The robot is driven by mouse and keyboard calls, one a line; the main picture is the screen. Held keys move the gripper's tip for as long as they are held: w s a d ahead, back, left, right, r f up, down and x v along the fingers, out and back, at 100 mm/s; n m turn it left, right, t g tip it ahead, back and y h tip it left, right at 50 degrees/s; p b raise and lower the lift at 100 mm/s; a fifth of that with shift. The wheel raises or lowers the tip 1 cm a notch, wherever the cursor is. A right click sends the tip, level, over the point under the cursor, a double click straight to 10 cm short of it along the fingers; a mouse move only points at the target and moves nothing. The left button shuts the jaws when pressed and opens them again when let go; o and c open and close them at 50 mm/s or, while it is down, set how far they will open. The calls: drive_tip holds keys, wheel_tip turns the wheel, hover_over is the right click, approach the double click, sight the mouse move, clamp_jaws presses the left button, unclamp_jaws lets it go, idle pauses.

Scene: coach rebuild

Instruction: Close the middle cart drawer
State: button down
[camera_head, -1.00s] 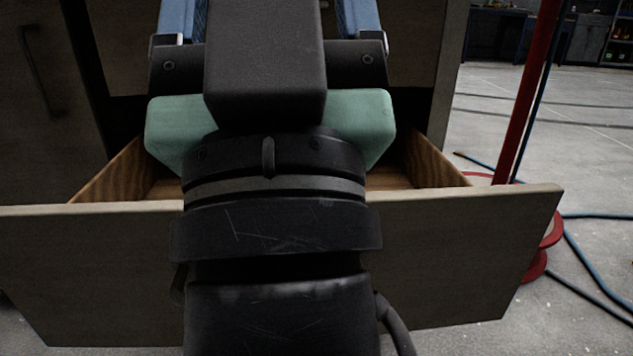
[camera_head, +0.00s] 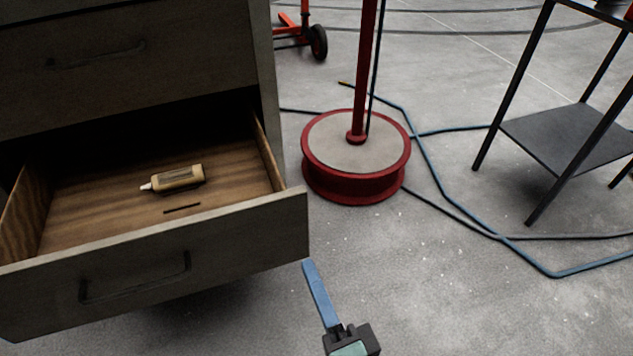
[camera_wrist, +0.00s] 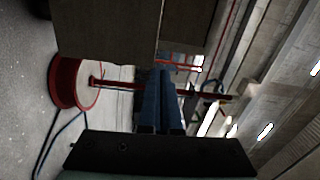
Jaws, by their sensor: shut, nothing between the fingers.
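The grey-brown cart (camera_head: 120,60) stands at the left in the head view, with one drawer (camera_head: 110,275) pulled well out. A closed drawer front is above it; the cart's lower part is out of view, so I cannot tell the drawer order. The open drawer has a dark bar handle (camera_head: 135,280). A tan bottle (camera_head: 178,179) and a thin dark stick (camera_head: 182,208) lie inside. My gripper (camera_head: 309,266) is shut and empty, its blue fingertips near the front's lower right corner; contact is unclear. The wrist view shows the blue fingers (camera_wrist: 163,78) together, beside grey-brown panels.
A red post on a round red-rimmed base (camera_head: 357,155) stands right of the cart. Blue and dark hoses (camera_head: 450,200) lie across the floor. A black metal stand (camera_head: 575,135) is at the right.

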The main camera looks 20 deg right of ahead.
sight(285, 198)
drive_tip(key=shift+m, duration=0.5)
drive_tip(key=w, duration=0.4)
drive_tip(key=w+p, duration=0.1)
drive_tip(key=w, duration=0.3)
drive_tip(key=w+d, duration=0.1)
drive_tip(key=w, duration=0.3)
drive_tip(key=shift+w+d+f+p, duration=0.1)
drive_tip(key=shift+w+f+p, duration=0.2)
drive_tip(key=shift+w, duration=0.1)
drive_tip(key=shift+w, duration=0.1)
